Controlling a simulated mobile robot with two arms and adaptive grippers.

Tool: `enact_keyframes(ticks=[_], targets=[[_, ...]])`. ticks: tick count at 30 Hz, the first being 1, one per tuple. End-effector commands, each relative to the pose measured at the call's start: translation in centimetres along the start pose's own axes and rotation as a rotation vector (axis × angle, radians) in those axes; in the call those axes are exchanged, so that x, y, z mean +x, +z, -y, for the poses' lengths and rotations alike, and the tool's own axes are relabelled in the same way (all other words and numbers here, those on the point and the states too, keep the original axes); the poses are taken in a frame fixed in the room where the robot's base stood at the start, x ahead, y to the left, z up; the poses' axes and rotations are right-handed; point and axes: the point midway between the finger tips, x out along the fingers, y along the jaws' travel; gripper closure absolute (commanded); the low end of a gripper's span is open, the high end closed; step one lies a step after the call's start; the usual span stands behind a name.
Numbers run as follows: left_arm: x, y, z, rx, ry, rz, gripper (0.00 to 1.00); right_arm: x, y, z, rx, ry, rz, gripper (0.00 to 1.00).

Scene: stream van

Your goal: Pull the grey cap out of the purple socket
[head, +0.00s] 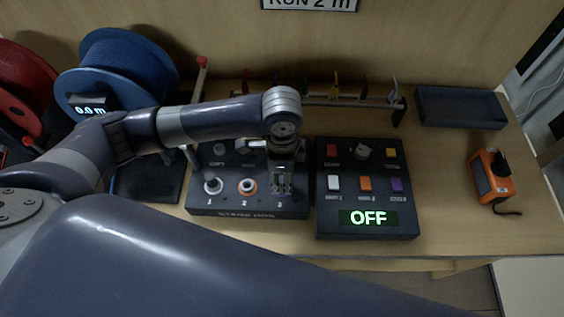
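My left gripper (283,184) points down over the right end of the black station box (240,211), at the position marked 3. The gripper covers what is there, so I see neither the purple socket nor a grey cap in it. I cannot tell whether its fingers are open, shut or holding something. My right gripper is not in view.
A control box (367,229) with coloured buttons and a lit "OFF" display stands close right of the station box. Behind is a rail (330,100) with coloured tools. Blue (120,62) and red (22,80) reels stand left. An orange device (492,177) and dark tray (460,107) are at right.

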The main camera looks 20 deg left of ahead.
Motion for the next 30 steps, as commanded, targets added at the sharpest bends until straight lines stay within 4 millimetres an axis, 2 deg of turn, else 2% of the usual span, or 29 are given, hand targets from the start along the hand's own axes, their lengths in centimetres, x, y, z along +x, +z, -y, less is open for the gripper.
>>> enact_keyframes(ticks=[3,7,15,20,21,24,25,26,27,30], targets=[[1.2,0.0,0.0,-0.001,0.001,0.001,0.60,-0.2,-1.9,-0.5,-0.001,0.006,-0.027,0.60],[1.8,0.0,0.0,0.000,0.000,0.000,0.60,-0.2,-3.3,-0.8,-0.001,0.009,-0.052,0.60],[1.9,0.0,0.0,0.001,-0.001,-0.001,0.60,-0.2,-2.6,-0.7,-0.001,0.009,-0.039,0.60],[1.9,0.0,0.0,0.001,-0.001,-0.001,0.96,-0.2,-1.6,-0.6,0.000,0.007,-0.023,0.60],[1.9,0.0,0.0,0.001,-0.001,-0.001,1.00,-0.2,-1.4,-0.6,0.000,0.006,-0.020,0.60],[1.9,0.0,0.0,0.001,-0.001,-0.001,1.00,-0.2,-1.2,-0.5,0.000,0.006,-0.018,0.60],[1.9,0.0,0.0,0.001,-0.001,-0.001,0.91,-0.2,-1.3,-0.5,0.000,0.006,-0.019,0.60],[1.9,0.0,0.0,0.001,-0.001,-0.001,0.97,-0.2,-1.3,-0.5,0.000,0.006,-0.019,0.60],[1.9,0.0,0.0,0.000,-0.001,-0.001,1.00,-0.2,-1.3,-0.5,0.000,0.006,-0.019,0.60],[1.9,0.0,0.0,0.001,-0.001,-0.001,1.00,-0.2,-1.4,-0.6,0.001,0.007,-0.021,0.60]])
